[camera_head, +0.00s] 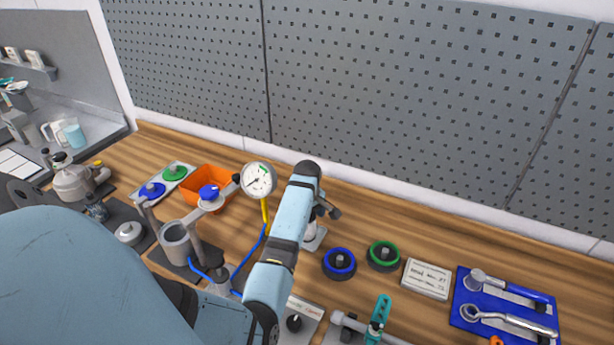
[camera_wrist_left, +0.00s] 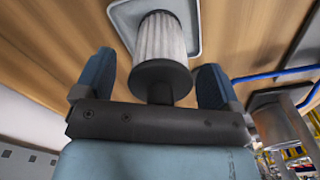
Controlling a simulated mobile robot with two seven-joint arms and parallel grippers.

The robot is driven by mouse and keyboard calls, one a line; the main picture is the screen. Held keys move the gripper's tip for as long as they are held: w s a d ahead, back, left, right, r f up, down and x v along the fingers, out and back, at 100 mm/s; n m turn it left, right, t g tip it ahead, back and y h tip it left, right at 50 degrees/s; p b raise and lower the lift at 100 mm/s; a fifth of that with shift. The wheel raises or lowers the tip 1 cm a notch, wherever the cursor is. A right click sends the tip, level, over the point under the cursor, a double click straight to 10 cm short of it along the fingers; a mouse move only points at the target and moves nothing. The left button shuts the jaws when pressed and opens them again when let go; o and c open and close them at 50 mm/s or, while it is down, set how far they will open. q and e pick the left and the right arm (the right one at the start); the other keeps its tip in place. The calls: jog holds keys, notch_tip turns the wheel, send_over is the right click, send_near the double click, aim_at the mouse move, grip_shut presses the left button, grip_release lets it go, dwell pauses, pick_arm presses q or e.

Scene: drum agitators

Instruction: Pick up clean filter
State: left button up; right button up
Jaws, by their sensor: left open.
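The clean filter (camera_wrist_left: 163,42) is a white pleated cylinder with a dark round end cap and stem. It stands on a pale grey tray (camera_wrist_left: 197,22) in the left wrist view. My left gripper (camera_wrist_left: 156,78) is open, with one blue-padded finger on each side of the filter's dark end and visible gaps on both sides. In the head view the gripper (camera_head: 328,210) is just over the filter, whose white body (camera_head: 311,232) is partly hidden behind my arm. My right gripper is not in view.
Blue (camera_head: 339,264) and green (camera_head: 383,256) ringed knobs, a labelled white box (camera_head: 427,279) and a blue tool tray (camera_head: 462,312) lie to the right. A pressure gauge (camera_head: 258,180), blue hose (camera_head: 248,262) and orange bin (camera_head: 196,205) are left of my arm. A pegboard wall stands behind.

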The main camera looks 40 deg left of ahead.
pick_arm(q)
jog(key=shift+r, duration=0.1)
jog(key=c, duration=1.1)
